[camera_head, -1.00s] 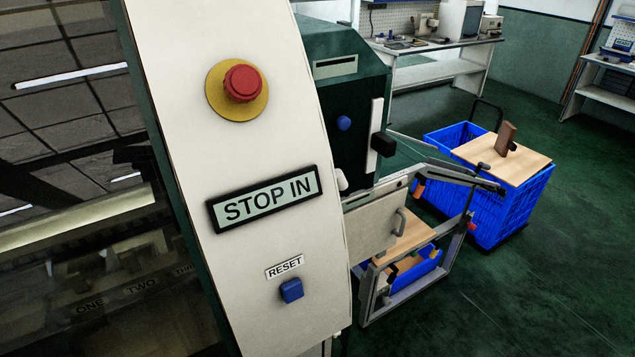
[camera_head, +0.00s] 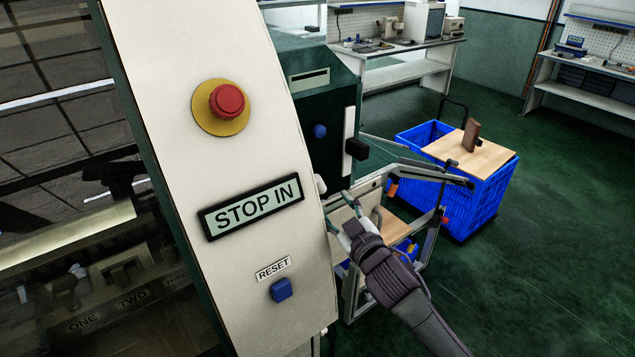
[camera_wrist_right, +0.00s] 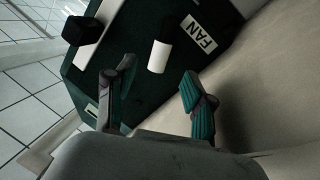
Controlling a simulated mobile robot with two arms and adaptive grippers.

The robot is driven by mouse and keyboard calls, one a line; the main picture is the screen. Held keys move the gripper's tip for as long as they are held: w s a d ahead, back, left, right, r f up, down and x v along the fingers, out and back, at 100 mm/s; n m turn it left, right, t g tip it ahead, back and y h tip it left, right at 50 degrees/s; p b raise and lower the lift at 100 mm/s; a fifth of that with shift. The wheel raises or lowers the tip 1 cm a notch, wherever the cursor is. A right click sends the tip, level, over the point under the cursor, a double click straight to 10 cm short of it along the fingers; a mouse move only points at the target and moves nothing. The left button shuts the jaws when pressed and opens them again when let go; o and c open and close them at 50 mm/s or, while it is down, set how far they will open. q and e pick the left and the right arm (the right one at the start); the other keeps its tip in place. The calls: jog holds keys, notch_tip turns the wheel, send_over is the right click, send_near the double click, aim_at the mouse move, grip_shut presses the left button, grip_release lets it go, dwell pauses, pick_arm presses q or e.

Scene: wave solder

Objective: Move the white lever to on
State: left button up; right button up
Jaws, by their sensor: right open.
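The white lever (camera_wrist_right: 160,55) stands out from a dark green panel beside a FAN label (camera_wrist_right: 197,34) in the right wrist view. In the head view only its small white end (camera_head: 320,184) shows past the edge of the cream panel. My right gripper (camera_head: 352,212) is open and empty, just below the lever in the head view. In the right wrist view its two fingers (camera_wrist_right: 157,74) stand apart, with the lever between and beyond their tips. I cannot tell whether they touch it. My left gripper is not in view.
The cream panel (camera_head: 240,155) carries a red stop button (camera_head: 227,101), a STOP IN sign (camera_head: 252,206) and a blue reset button (camera_head: 281,290). A black knob (camera_head: 357,149) sits above right of the lever. Blue crates (camera_head: 480,200) stand on the open green floor at right.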

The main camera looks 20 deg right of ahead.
aim_at(321, 189)
jog(key=w, duration=0.3)
jog(key=w+a+p, duration=0.1)
jog(key=w, duration=0.5)
jog(key=shift+a+p, duration=0.15)
jog(key=shift+p, duration=0.25)
jog(key=shift+c, duration=0.2)
grip_shut()
